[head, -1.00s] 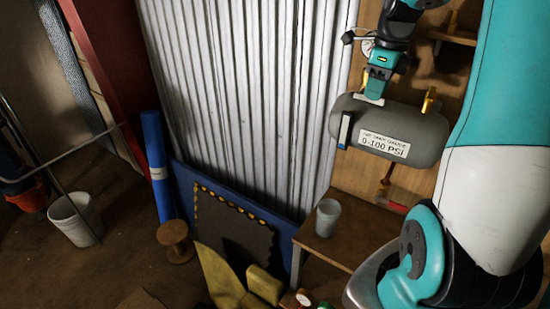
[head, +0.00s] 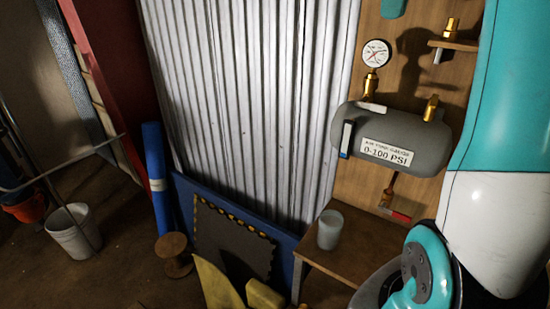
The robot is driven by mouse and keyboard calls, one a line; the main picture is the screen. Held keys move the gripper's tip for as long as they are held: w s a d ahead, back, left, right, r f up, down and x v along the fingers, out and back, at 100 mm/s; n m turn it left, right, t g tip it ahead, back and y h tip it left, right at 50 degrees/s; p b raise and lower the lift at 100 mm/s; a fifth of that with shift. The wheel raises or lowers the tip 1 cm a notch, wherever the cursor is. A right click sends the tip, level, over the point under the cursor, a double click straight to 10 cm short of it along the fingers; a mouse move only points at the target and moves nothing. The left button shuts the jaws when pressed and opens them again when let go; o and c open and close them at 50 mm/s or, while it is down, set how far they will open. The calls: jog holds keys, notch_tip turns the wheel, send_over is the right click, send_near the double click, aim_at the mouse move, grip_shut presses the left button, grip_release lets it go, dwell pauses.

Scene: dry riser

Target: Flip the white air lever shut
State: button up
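A grey air tank (head: 425,140) labelled "0-100 PSI" is mounted on the wooden board. A pale, flat bar (head: 373,107), which looks like the white lever, lies nearly level along the tank's top, at the foot of the brass gauge stem (head: 370,86). The round white gauge (head: 376,54) is above it. A red-handled lever (head: 401,216) hangs on brass fittings below the tank. My gripper's fingers are not in view.
A dark upright piece with a white face and blue foot (head: 346,138) is at the tank's left end. Another brass fitting (head: 431,107) stands on its right. A pale cup (head: 330,229) stands on a wooden bench (head: 350,247) below. My arm fills the right side.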

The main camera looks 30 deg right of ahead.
jog(key=w+a+f+n+b, duration=0.2)
jog(key=a+f+n+b, duration=0.2)
jog(key=a+f+n, duration=0.95)
jog(key=s+a+f+n+b, duration=0.1)
jog(key=s+a+f+n, duration=0.1)
jog(key=a+n, duration=0.3)
jog(key=s+a+f+n+y+b, duration=0.1)
jog(key=s+a+f+n, duration=0.1)
jog(key=a+f+n, duration=0.2)
jog(key=s+a+f+n+t+y, duration=0.1)
jog(key=s+a+f+n, duration=0.1)
jog(key=a+n, duration=0.3)
jog(key=shift+a+f+n+b, duration=0.4)
jog(key=shift+a+f, duration=0.25)
jog(key=shift+a, duration=0.45)
jog(key=shift+s, duration=0.1)
